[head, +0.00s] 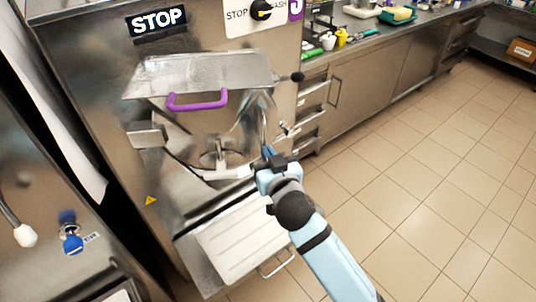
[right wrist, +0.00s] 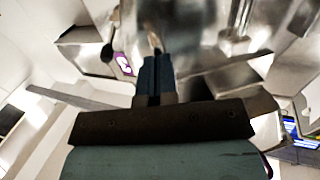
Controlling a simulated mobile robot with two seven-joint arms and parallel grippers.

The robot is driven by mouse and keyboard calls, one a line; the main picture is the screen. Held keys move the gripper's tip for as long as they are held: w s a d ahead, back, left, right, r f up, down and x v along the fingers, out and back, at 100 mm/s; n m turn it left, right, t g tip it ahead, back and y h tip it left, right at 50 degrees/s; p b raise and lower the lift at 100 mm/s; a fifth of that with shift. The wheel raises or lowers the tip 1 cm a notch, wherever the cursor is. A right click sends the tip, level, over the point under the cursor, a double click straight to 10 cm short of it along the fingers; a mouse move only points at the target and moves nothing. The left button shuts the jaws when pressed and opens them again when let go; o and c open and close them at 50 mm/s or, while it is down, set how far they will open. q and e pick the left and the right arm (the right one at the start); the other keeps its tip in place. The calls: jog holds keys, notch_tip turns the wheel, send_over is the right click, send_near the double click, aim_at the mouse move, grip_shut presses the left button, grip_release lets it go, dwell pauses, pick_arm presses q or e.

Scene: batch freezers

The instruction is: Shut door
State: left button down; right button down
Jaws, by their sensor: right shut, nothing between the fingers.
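The batch freezer (head: 90,80) is a steel machine with a STOP label. Its front door (head: 215,150) is a shiny metal piece below the hopper with the purple handle (head: 197,101). I cannot tell how far the door stands open. My right gripper (head: 268,154) is shut and empty, at the right side of the door and close to its metal edge; I cannot tell if they touch. In the right wrist view its fingers (right wrist: 155,75) point at blurred metal parts. My left gripper is not in view.
A white ribbed tray (head: 243,238) sticks out below the door. Another steel machine (head: 30,190) stands at the left. A counter with drawers (head: 395,65) holds bottles and tubs at the back right. The tiled floor (head: 440,190) at the right is clear.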

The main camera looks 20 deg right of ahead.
aim_at(275, 133)
jog(key=w+d+n+y+p, duration=0.1)
jog(key=w, duration=0.2)
jog(key=w+d+n+y+p, duration=0.1)
jog(key=w+y+p, duration=0.1)
jog(key=w, duration=0.1)
jog(key=w+d+n+y+p, duration=0.1)
jog(key=w+y+p, duration=0.1)
jog(key=w, duration=0.1)
jog(key=shift+r+g, duration=0.3)
jog(key=shift+g, duration=0.1)
jog(key=w, duration=0.7)
jog(key=shift+w+n+y, duration=0.2)
jog(key=shift+n+y, duration=0.2)
